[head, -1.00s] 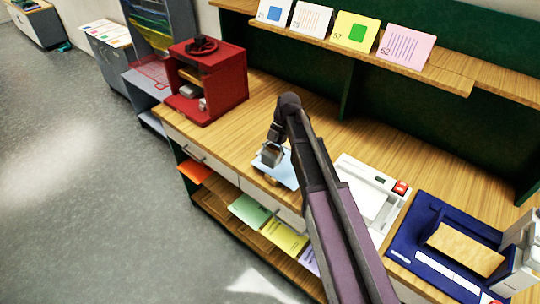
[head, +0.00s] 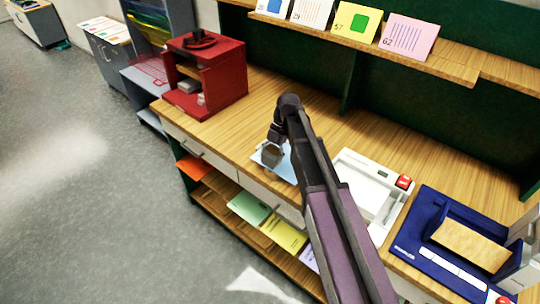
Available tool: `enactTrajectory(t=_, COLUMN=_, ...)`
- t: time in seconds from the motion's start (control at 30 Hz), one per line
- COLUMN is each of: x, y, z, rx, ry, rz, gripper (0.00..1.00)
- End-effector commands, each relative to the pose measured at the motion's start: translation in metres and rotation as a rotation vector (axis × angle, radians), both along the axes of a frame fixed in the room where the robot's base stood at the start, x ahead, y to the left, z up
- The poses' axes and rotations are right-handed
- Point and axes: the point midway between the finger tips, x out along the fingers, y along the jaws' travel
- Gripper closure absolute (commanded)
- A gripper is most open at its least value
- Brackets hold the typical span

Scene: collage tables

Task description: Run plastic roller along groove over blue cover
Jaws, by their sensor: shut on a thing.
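A light blue cover (head: 287,172) lies flat on the wooden worktop near its front edge. My gripper (head: 270,157) is over the left part of the cover, pointing down. It is shut on a small brownish thing, probably the plastic roller, which is mostly hidden by the fingers. My arm hides the right part of the cover. The groove is too small to make out, and I cannot tell whether the roller touches the cover.
A red cabinet (head: 204,75) stands at the left end of the worktop. A white device with a red button (head: 404,182) and a blue device (head: 440,222) stand to the right. Numbered cards (head: 357,28) stand on the shelf above. Bare worktop (head: 245,115) lies behind my gripper.

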Motion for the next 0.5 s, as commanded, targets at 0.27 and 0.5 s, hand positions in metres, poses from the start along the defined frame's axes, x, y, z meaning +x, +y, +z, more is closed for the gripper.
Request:
enactTrajectory(t=0.27, x=0.0, y=0.0, z=-0.024, rx=0.0, ry=0.0, rz=0.0, gripper=0.6)
enactTrajectory(t=0.5, x=0.0, y=0.0, z=-0.03, rx=0.0, ry=0.0, rz=0.0, gripper=0.6)
